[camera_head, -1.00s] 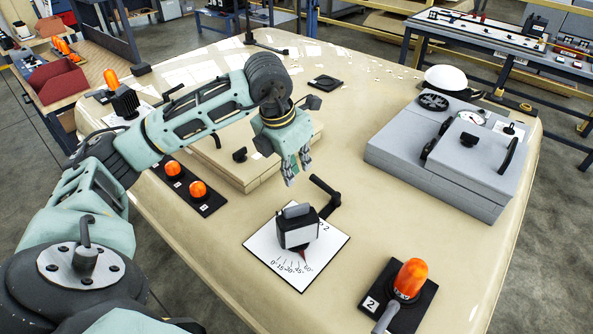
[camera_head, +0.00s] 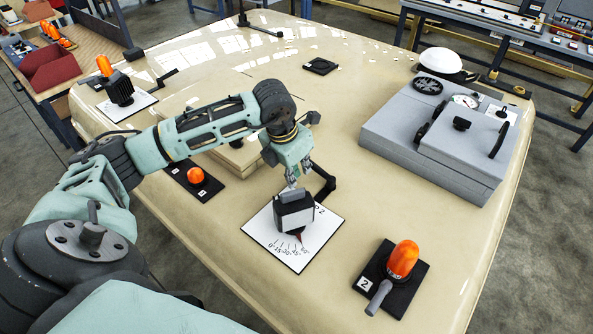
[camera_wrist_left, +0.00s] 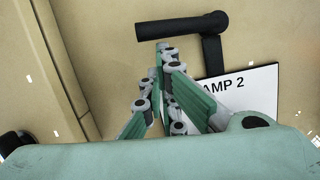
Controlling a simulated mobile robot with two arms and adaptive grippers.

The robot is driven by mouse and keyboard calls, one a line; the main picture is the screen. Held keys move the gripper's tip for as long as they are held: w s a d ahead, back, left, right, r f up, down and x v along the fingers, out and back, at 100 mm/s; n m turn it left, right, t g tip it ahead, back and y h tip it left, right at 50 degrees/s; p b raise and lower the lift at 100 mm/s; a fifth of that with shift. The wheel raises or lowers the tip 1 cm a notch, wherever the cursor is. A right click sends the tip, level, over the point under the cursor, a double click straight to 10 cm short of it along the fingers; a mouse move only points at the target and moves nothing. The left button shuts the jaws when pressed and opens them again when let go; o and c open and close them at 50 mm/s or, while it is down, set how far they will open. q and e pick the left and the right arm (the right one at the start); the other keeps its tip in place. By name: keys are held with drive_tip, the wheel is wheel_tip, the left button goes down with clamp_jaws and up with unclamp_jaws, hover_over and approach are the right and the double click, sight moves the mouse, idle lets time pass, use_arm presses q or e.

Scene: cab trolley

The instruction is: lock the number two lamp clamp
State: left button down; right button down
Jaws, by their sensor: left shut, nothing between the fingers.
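The number two lamp clamp has a black lever (camera_head: 325,180) at the back of a white plate (camera_head: 312,248) with an angle scale. A black and grey block (camera_head: 294,212) with a red pointer stands on the plate. In the left wrist view the lever (camera_wrist_left: 182,29) crosses beyond the fingers, and the plate (camera_wrist_left: 243,88) reads "AMP 2". My left gripper (camera_head: 291,180) points down just behind the block, left of the lever. Its fingers (camera_wrist_left: 158,90) are shut and empty; contact with the lever cannot be told. My right gripper is out of view.
An orange lamp (camera_head: 403,260) on a black base marked 2 stands at the front right. A grey box (camera_head: 440,140) with handles sits at the right. Another lamp and plate (camera_head: 120,92) are at the far left. The panel between plate and grey box is clear.

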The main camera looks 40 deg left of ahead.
use_arm(q)
drive_tip(key=shift+w+a+m+b, duration=0.15)
drive_tip(key=shift+w+m+b, duration=0.1)
drive_tip(key=shift+m+b, duration=0.15)
